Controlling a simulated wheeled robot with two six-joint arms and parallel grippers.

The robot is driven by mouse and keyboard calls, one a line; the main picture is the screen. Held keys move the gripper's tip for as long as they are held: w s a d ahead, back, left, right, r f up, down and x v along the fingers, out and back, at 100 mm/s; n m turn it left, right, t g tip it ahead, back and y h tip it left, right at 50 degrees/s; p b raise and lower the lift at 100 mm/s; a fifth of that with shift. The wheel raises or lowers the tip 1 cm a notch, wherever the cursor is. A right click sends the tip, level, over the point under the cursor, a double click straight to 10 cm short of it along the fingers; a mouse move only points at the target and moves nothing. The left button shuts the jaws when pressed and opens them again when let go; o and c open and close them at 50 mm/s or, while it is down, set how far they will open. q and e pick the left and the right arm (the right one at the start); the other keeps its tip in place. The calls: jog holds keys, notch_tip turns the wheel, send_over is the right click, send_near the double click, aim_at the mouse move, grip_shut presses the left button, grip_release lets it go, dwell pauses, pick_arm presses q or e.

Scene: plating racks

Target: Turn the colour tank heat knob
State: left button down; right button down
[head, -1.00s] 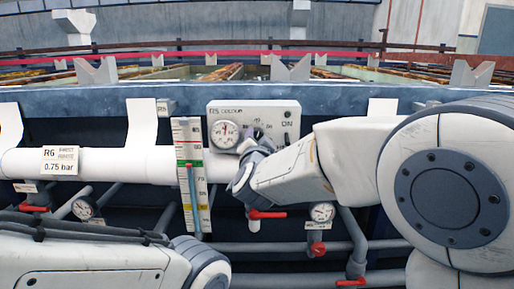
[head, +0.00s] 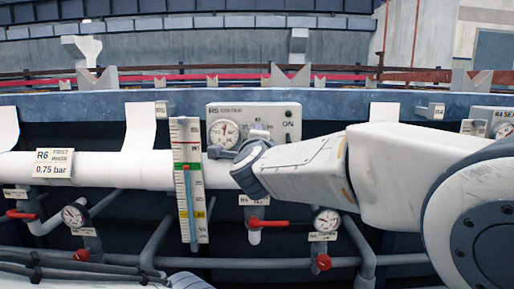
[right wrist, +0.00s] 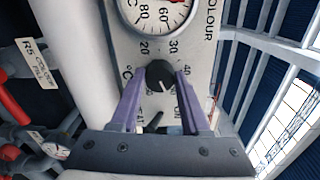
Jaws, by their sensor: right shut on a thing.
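The colour tank heat knob (right wrist: 160,74) is a small black round knob on the white R5 COLOUR panel (head: 268,110). A temperature scale with 20, 30 and 40 surrounds it in the right wrist view. A pale mark shows on the knob's lower side. My right gripper (right wrist: 160,88) has its purple fingers on both sides of the knob and is shut on it. In the head view my right gripper (head: 248,144) is at the panel's lower part and hides the knob. My left gripper is outside the views.
A round gauge (head: 224,133) is on the panel's left. A tall thermometer (head: 188,180) stands left of it, before a thick white pipe (head: 110,168). Red-handled valves (head: 268,223) and small gauges (head: 326,220) are below. The blue tank edge (head: 60,106) runs above.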

jog(key=shift+f+m+b, duration=0.1)
jog(key=shift+m+b, duration=1.15)
jog(key=shift+m, duration=0.85)
jog(key=shift+c, duration=1.9)
grip_release()
jog(key=s+p, duration=0.2)
jog(key=s, duration=0.8)
jog(key=shift+s, duration=0.25)
